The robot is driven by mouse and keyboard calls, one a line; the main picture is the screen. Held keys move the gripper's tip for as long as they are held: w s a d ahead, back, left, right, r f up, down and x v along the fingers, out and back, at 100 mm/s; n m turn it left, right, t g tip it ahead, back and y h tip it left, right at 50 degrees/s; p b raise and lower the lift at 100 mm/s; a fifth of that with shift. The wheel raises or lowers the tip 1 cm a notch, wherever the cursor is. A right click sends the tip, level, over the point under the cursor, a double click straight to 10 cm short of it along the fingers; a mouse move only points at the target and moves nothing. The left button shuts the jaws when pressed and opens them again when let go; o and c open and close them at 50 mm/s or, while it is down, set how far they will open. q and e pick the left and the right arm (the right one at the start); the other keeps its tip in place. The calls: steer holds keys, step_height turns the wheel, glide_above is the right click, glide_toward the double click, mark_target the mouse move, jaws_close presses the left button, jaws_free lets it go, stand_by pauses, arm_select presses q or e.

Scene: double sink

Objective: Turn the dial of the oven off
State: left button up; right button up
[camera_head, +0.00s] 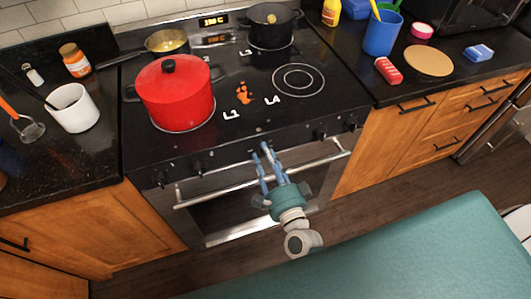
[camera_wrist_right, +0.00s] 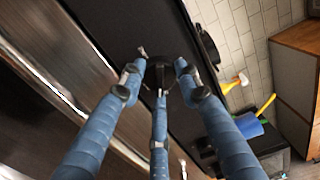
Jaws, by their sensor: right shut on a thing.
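The oven (camera_head: 230,215) stands below the black cooktop, with dark dials along its front panel, such as one at the left (camera_head: 198,166) and one at the right (camera_head: 320,134). My right gripper (camera_head: 264,157) has blue fingers and reaches the middle of this panel, above the oven handle. In the right wrist view, its three fingers (camera_wrist_right: 160,76) close around a dark dial (camera_wrist_right: 164,72) on the black panel. The fingers hide much of that dial, and I cannot read its setting. My left gripper is not in view.
A silver oven handle (camera_head: 235,182) runs just below the dials, close to my gripper. A red pot (camera_head: 175,95), a pan (camera_head: 166,42) and a black pot (camera_head: 270,25) stand on the cooktop. Counters with small items flank it.

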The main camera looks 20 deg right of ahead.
steer(key=n+p, duration=0.2)
steer(key=n, duration=0.6)
steer(key=n+p, duration=0.2)
steer(key=n, duration=0.6)
steer(key=n+p, duration=0.2)
steer(key=n, duration=0.6)
steer(key=shift+w+r, duration=0.15)
steer(key=shift+r, duration=0.25)
steer(key=shift+n, duration=0.3)
steer(key=o, duration=1.2)
steer(key=shift+a+f, duration=0.1)
steer(key=shift+f, duration=0.05)
steer(key=s, duration=1.2)
steer(key=shift+d, duration=0.2)
